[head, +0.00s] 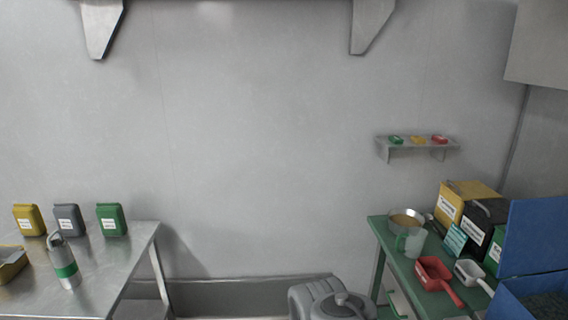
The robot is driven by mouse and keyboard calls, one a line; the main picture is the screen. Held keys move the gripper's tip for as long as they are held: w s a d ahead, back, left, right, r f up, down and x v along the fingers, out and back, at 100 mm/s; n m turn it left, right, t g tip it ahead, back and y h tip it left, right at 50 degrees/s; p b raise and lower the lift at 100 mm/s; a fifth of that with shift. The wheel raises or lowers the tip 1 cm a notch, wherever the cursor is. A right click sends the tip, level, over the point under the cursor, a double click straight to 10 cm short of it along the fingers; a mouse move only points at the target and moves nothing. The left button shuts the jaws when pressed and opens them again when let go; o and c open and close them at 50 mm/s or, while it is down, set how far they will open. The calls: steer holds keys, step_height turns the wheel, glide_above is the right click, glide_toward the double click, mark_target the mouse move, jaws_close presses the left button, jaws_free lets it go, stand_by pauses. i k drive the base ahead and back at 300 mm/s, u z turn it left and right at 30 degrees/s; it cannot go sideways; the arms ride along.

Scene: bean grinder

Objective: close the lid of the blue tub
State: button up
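The blue tub (505,304) stands at the right edge on the green table and is cut off by the frame. Its blue lid (535,236) stands up behind the opening, so the tub is open. Dark grainy contents (548,306) show inside. My gripper is not in view; only grey rounded parts, which look like my arm, show at the bottom centre, to the left of the tub.
The green table (412,268) holds a bowl (407,221), a pale green mug (410,241), a red scoop (434,271), a white scoop (470,271), and yellow (450,203) and black (476,229) boxes beside the tub. A metal table (105,262) stands left.

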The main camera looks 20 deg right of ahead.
mark_target(535, 240)
steer(key=z, duration=0.45)
steer(key=i, duration=2.2)
steer(key=z, duration=3.15)
steer(key=k, duration=0.35)
steer(key=u, duration=1.2)
steer(key=i, duration=0.5)
